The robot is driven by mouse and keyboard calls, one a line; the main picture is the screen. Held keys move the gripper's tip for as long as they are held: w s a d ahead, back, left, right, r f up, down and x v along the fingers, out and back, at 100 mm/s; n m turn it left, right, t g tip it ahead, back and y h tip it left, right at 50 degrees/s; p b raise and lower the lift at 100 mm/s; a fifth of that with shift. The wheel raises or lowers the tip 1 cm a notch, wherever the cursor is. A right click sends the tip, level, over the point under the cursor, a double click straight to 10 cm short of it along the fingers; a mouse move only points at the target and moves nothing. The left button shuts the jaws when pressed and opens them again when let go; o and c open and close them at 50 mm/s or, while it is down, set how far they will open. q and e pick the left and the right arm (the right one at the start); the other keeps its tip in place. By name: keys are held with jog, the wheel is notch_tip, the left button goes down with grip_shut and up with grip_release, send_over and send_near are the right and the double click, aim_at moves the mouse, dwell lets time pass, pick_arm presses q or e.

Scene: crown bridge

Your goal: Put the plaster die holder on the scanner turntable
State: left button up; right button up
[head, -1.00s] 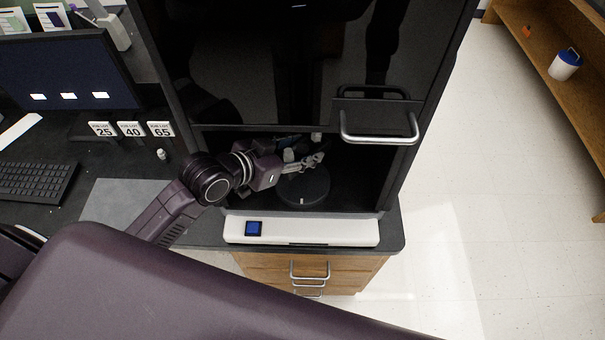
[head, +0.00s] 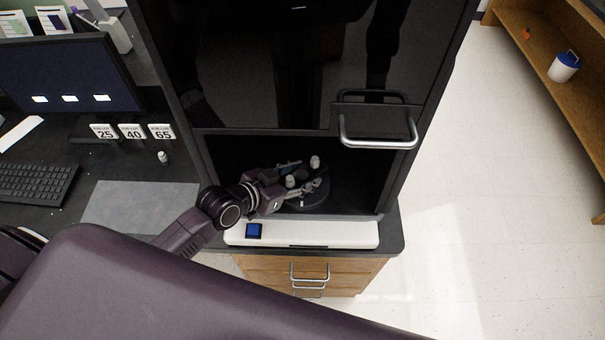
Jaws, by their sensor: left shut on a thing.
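The plaster die holder shows as white plaster dies (head: 315,162) and a small blue part (head: 288,168) inside the dark scanner bay. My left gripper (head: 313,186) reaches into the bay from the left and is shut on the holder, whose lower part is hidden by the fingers. The scanner turntable (head: 316,199) is a dark round disc with a light mark at its front. The holder and gripper overlap the disc's back and left. I cannot tell whether the holder touches it. My right gripper is not in view.
The scanner's raised door has a metal handle (head: 378,143) above the bay. A small white piece (head: 163,157) stands on the desk at left, near number cards (head: 131,131).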

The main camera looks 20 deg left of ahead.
pick_arm(q)
jog(key=shift+w, duration=0.1)
jog(key=o, duration=1.7)
jog(key=shift+f, duration=0.1)
jog(key=shift+c, duration=0.2)
jog(key=b+v, duration=0.1)
jog(key=v, duration=0.9)
jog(key=shift+s+a, duration=0.15)
jog(key=shift+s, duration=0.25)
jog(key=shift+s+a+r, duration=0.25)
jog(key=shift+s+r, duration=0.3)
jog(key=shift+r, duration=0.05)
jog(key=shift+f, duration=0.1)
